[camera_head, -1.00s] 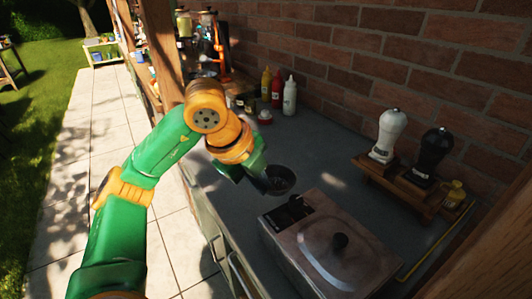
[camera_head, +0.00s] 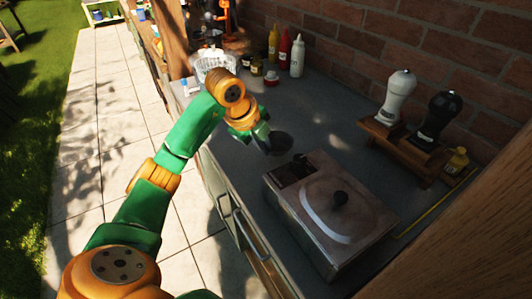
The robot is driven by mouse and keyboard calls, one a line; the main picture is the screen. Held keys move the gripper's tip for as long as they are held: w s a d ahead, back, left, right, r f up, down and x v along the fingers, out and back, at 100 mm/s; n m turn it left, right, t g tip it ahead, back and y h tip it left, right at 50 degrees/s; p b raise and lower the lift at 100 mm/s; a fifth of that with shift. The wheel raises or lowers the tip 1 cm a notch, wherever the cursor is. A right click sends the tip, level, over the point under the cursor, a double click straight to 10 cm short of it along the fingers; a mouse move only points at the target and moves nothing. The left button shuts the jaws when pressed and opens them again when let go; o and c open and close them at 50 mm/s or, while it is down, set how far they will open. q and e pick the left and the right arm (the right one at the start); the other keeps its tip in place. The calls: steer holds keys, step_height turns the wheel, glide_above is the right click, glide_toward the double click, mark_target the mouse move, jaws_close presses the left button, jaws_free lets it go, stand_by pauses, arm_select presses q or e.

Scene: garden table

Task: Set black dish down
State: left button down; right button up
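The black dish (camera_head: 281,143) is a small round dark bowl at the grey counter (camera_head: 330,122), behind the metal box with a lid. It looks level and at counter height; I cannot tell whether its base touches the surface. My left gripper (camera_head: 263,138) reaches in from the left, with its fingers at the dish's left rim. The fingertips are dark and partly hidden, so I cannot tell whether they are shut on the rim. My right gripper is not in view.
The metal box with a round-knobbed lid (camera_head: 332,208) stands in front of the dish. A white mill (camera_head: 395,97) and a black mill (camera_head: 437,117) stand on a wooden rack at right. Sauce bottles (camera_head: 285,57) and a white basket (camera_head: 215,65) are behind. Counter right of the dish is clear.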

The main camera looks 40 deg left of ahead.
arm_select(q)
steer(key=f, duration=0.2)
steer(key=f+p, duration=0.1)
steer(key=shift+w+a+f, duration=0.15)
steer(key=shift+w+f, duration=0.1)
steer(key=shift+f, duration=0.4)
steer(key=c, duration=1)
jaws_free()
steer(key=shift+r, duration=0.1)
steer(key=shift+c, duration=0.2)
steer(key=shift+r, duration=0.1)
steer(key=v, duration=1.2)
